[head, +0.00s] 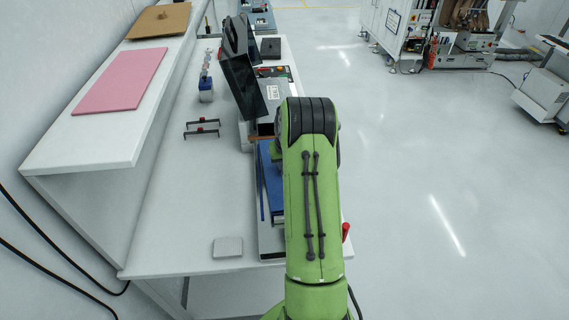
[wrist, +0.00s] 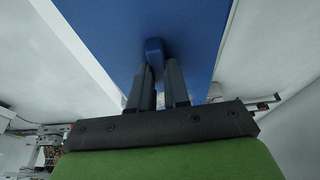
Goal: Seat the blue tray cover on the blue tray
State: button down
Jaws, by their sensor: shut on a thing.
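My gripper (wrist: 158,70) is shut on the small blue handle (wrist: 154,48) of a flat blue panel, the blue tray cover (wrist: 120,20), which fills the upper middle of the wrist view. In the head view my green arm hides the gripper and much of the work area. A blue panel (head: 271,182) shows just left of the arm, with a thin blue strip (head: 261,190) along its left side. I cannot tell for sure which of these is cover and which is tray, or whether they touch.
The white bench (head: 180,220) has free room at its left front. A small grey block (head: 228,247) lies near the front edge. Two dark bar handles (head: 202,127), a blue container (head: 206,90) and a dark screen (head: 243,85) stand farther back. A shelf with a pink sheet (head: 122,80) overhangs the left.

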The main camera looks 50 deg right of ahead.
jog(key=shift+f, duration=0.1)
dwell(0.3)
jog(key=shift+f+b, duration=0.35)
jog(key=shift+b, duration=0.1)
jog(key=shift+f+b, duration=0.3)
jog(key=shift+b, duration=0.15)
dwell(0.6)
jog(key=c, duration=1.3)
grip_release()
jog(key=shift+r, duration=0.1)
